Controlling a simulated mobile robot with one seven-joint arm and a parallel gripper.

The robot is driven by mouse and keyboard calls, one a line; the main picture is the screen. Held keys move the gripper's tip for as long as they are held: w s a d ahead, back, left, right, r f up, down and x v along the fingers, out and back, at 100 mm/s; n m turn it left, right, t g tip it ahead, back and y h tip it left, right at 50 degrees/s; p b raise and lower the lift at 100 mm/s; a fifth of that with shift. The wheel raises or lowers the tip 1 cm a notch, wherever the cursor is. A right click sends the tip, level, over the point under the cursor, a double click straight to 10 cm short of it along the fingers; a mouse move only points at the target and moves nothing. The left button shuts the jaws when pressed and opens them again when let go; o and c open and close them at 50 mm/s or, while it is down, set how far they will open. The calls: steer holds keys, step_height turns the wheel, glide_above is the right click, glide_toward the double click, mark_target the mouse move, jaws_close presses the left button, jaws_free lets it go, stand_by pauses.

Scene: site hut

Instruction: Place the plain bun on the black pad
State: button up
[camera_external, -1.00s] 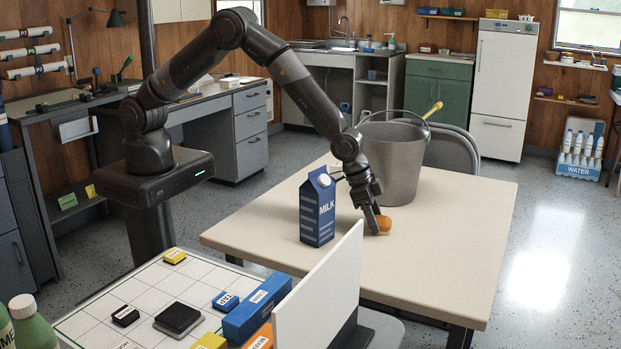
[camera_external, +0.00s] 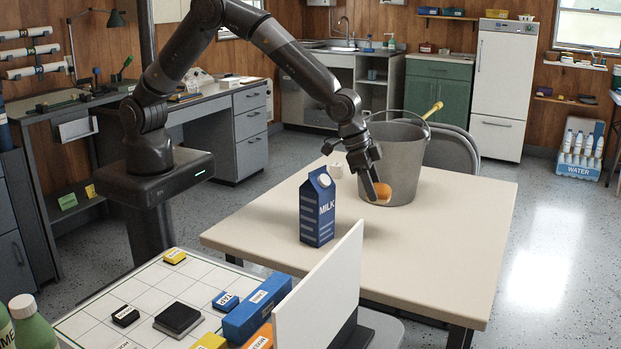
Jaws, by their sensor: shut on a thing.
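The plain bun (camera_external: 383,191) is orange-brown with a paler underside. My gripper (camera_external: 376,194) is shut on it and holds it above the beige table, in front of the grey bucket in this view. Part of the bun is hidden behind a finger. The black pad (camera_external: 178,319) lies on the white gridded board at the lower left, well away from the bun. Its top is bare.
A blue milk carton (camera_external: 317,207) stands on the beige table (camera_external: 425,270), left of my gripper. The grey bucket (camera_external: 408,160) stands behind it. A white upright panel (camera_external: 320,292) and blue box (camera_external: 257,306) stand right of the pad. Small labelled blocks surround the pad.

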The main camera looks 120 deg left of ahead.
steer(key=s+d+r+m, duration=0.1)
steer(key=s+d, duration=0.2)
steer(key=d, duration=0.7)
steer(key=s+d+m+h, duration=0.1)
steer(key=s+d, duration=0.2)
steer(key=d, duration=0.8)
steer(key=s+d+r+m, duration=0.1)
steer(key=s+d, duration=0.2)
steer(key=d, duration=0.7)
steer(key=s+d+r+m+h, duration=0.15)
steer(key=s+d+m, duration=0.25)
steer(key=s+d, duration=1.8)
glide_above(177, 314)
steer(key=s, duration=0.2)
steer(key=f, duration=0.7)
steer(key=shift+w+a+f, duration=0.1)
steer(key=shift+w+a, duration=0.15)
steer(key=shift+a, duration=0.05)
steer(key=shift+f, duration=2)
